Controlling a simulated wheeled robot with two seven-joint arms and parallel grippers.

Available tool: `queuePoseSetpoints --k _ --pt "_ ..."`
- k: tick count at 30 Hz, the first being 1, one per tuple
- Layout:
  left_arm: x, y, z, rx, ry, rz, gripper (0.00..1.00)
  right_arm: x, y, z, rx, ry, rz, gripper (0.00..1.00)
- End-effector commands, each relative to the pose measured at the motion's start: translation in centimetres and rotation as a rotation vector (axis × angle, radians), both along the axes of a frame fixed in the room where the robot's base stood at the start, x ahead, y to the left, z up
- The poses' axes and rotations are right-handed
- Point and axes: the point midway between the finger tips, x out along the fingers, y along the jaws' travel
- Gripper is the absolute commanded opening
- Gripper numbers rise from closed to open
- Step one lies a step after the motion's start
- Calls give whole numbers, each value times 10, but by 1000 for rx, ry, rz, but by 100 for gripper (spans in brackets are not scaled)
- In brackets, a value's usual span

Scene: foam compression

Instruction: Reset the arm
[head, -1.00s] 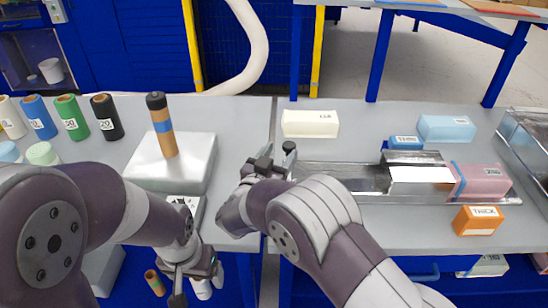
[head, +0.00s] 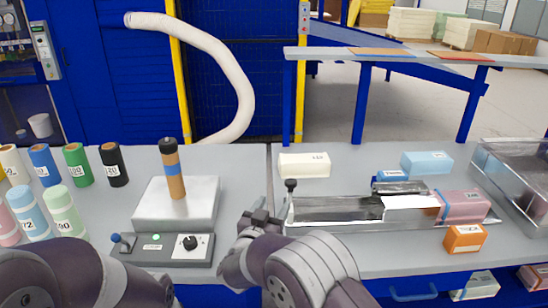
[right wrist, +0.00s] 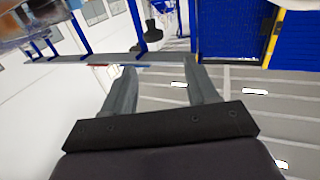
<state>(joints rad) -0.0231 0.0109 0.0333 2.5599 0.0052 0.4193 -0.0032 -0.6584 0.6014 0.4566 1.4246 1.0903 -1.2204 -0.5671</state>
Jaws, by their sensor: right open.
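My right gripper (head: 262,222) is in front of the table's middle in the head view, close to the left end of the metal channel fixture. In the right wrist view its two fingers (right wrist: 162,85) stand apart with nothing between them. My left arm enters at the lower left of the head view, and its gripper is out of the picture. The metal channel fixture (head: 335,209) lies on the right table with a black knob (head: 291,185) at its left end. A pink block (head: 464,206) sits at its right end.
A press plate (head: 178,203) with an upright brown cylinder (head: 174,175) and a control box (head: 165,248) stand on the left table. Several labelled rolls (head: 77,165) stand further left. White (head: 304,165), light blue (head: 427,162) and orange (head: 464,238) blocks lie around the fixture. A metal tray (head: 515,175) is far right.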

Motion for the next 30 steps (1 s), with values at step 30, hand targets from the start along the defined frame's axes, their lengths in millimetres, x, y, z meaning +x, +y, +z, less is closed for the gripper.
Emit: queuePoseSetpoints --k 30 --pt "0 0 22 0 0 0 82 -306 -197 -66 217 1440 289 58"
